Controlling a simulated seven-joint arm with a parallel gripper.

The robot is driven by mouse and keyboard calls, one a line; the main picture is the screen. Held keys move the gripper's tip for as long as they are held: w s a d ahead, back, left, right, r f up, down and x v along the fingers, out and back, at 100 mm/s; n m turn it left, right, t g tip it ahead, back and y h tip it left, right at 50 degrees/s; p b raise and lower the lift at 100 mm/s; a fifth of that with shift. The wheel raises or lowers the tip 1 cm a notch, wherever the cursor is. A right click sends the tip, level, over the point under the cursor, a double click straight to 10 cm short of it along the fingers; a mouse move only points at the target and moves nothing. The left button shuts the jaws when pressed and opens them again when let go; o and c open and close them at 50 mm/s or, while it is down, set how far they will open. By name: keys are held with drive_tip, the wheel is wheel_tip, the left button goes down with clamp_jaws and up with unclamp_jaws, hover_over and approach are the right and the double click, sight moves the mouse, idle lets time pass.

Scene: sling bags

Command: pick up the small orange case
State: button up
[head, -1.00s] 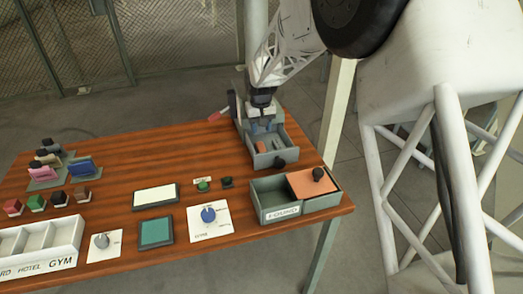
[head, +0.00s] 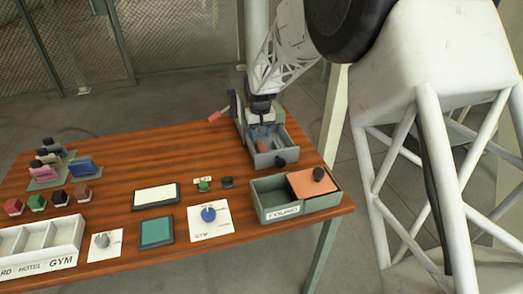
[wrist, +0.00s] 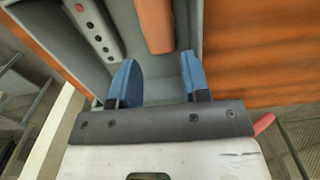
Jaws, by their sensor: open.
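The small orange case (wrist: 155,26) lies inside an open grey drawer, seen at the top of the wrist view, ahead of my fingertips. In the head view the case (head: 262,145) is a small orange patch in the drawer (head: 275,158), partly hidden by my gripper. My gripper (wrist: 158,75) is open, its two blue fingers apart with nothing between them. In the head view my gripper (head: 262,132) points down into the drawer, behind the case.
Beside the case lies a grey bar with holes (wrist: 97,30). Drawer walls stand close on both sides. A grey box with an orange lid (head: 315,183) is in front. A red handle (head: 220,116) sticks out left of the drawer unit.

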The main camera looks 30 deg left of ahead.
sight(260, 143)
drive_tip(key=shift+f, duration=0.1)
drive_tip(key=shift+a+f, duration=0.1)
drive_tip(key=shift+f, duration=2.45)
drive_tip(key=c, duration=0.6)
drive_tip(key=shift+r, duration=0.15)
drive_tip(key=shift+r, duration=4.9)
